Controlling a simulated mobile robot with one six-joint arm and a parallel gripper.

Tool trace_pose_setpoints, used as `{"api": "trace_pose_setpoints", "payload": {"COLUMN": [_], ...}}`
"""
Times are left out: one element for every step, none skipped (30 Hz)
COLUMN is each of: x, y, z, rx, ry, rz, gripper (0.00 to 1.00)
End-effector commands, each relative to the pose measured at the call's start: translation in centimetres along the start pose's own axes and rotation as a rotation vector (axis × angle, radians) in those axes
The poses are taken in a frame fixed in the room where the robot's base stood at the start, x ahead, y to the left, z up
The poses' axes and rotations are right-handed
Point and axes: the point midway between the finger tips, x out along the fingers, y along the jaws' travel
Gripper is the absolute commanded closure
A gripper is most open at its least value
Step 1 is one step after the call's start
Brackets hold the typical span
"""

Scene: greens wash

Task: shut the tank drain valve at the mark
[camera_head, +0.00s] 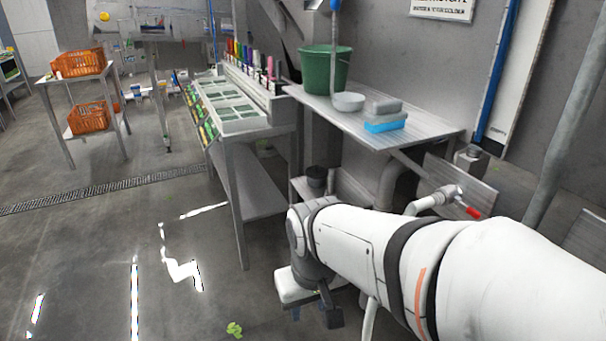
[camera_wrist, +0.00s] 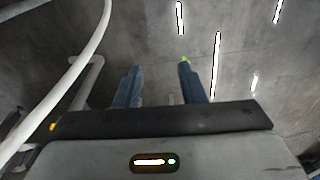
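A pale pipe with a valve (camera_head: 437,199) sits low at the right, in front of a metal plate. A lever with a red end (camera_head: 472,212) sticks out from it toward the lower right. I cannot make out a mark on it. My gripper (camera_head: 314,314) hangs low, left of and below the valve and well apart from it. In the wrist view my gripper (camera_wrist: 160,68) has its two dark blue fingers apart, with only floor between and beyond them. The valve lever does not show in the wrist view.
A metal bench (camera_head: 365,125) holds a green bucket (camera_head: 325,70), a white bowl (camera_head: 348,102) and a blue sponge-like block (camera_head: 385,125). A tray stand (camera_head: 245,150) stands left of it. A pale hose (camera_wrist: 75,75) crosses the wrist view's left side. The floor at left is open.

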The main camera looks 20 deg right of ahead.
Motion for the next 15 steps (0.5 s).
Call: {"api": "trace_pose_setpoints", "payload": {"x": [0.0, 0.0, 0.0, 0.0, 0.0, 0.1, 0.2, 0.3, 0.6, 0.8, 1.0, 1.4, 1.7, 2.0, 2.4], "y": [0.0, 0.0, 0.0, 0.0, 0.1, 0.2, 0.5, 0.8, 1.5, 2.1, 2.8, 3.9, 4.8, 5.8, 7.3], "z": [0.0, 0.0, 0.0, 0.0, 0.0, -0.1, -0.2, -0.4, -0.6, -0.9, -1.2, -1.6, -2.1, -2.5, -3.2], "rx": [0.000, 0.000, 0.000, -0.002, -0.008, -0.024, -0.045, -0.075, -0.137, -0.190, -0.253, -0.349, -0.430, -0.516, -0.638], "ry": [0.000, 0.000, 0.000, -0.001, -0.004, -0.011, -0.021, -0.034, -0.058, -0.081, -0.111, -0.158, -0.199, -0.247, -0.316], "rz": [0.000, 0.000, 0.000, 0.001, 0.003, 0.010, 0.020, 0.033, 0.055, 0.076, 0.100, 0.133, 0.161, 0.186, 0.218], "gripper": [0.64, 0.64, 0.62, 0.60, 0.58, 0.58, 0.58, 0.58, 0.58, 0.58, 0.58, 0.58, 0.58, 0.58, 0.58]}}
